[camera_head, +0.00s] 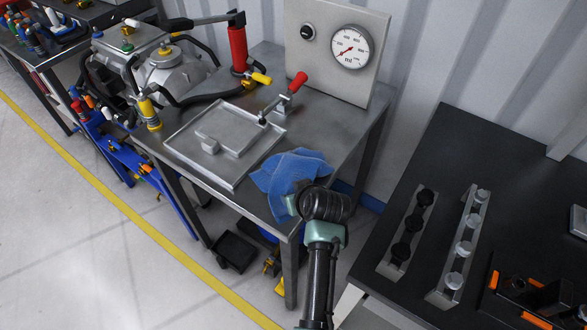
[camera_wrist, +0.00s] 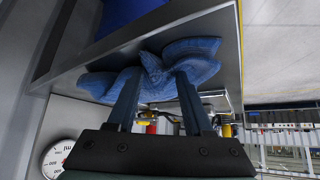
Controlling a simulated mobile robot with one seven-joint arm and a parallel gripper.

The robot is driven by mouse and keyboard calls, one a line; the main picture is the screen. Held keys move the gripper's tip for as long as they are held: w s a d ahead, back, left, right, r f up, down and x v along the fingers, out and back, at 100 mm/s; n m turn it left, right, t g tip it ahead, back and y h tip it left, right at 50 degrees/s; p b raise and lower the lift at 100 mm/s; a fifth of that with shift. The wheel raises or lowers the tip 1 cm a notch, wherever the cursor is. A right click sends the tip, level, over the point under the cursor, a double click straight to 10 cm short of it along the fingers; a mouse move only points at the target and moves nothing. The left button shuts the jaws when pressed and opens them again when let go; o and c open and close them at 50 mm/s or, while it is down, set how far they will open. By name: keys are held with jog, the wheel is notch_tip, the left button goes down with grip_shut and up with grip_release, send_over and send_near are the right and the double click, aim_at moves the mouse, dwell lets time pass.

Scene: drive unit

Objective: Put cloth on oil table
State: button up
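The blue cloth (camera_head: 284,173) lies crumpled on the metal oil table (camera_head: 232,187), near its front right corner. In the wrist view, the cloth (camera_wrist: 193,58) is spread over the tabletop, with a fold rising between my fingers. My gripper (camera_wrist: 156,80) is right at the cloth, its two fingers apart on either side of the fold. The fingertips overlap the cloth in the picture; whether they touch it is unclear. In the head view, my wrist covers the cloth's lower right part and mostly hides the fingers.
A shallow metal tray (camera_head: 180,147) sits left of the cloth. A dark table (camera_head: 503,165) with knob racks is at right, across a gap.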

jog(key=shift+o, duration=0.3)
jog(key=shift+r, duration=0.2)
jog(key=r+p, duration=0.2)
jog(key=p, duration=0.1)
jog(key=shift+s+r, duration=0.2)
jog(key=shift+s, duration=0.1)
jog(key=s+r+p, duration=0.3)
jog(key=r+p, duration=0.4)
jog(key=p, duration=0.2)
jog(key=shift+s+d+r, duration=0.15)
jog(key=shift+s+r, duration=0.05)
jog(key=shift+r, duration=0.15)
jog(key=shift+w+d+f, duration=0.15)
jog(key=shift+f, duration=0.2)
jog(key=c, duration=0.6)
jog(key=shift+w+d+f, duration=0.35)
jog(key=shift+d+f, duration=0.15)
jog(key=shift+f, duration=0.05)
jog(key=shift+w+d+f, duration=0.3)
jog(key=shift+d+f, duration=0.15)
jog(key=shift+f, duration=0.1)
grip_shut()
notch_tip(320, 180, down, 2)
jog(key=shift+d+f, duration=0.1)
jog(key=shift+d, duration=0.05)
jog(key=shift+f, duration=0.45)
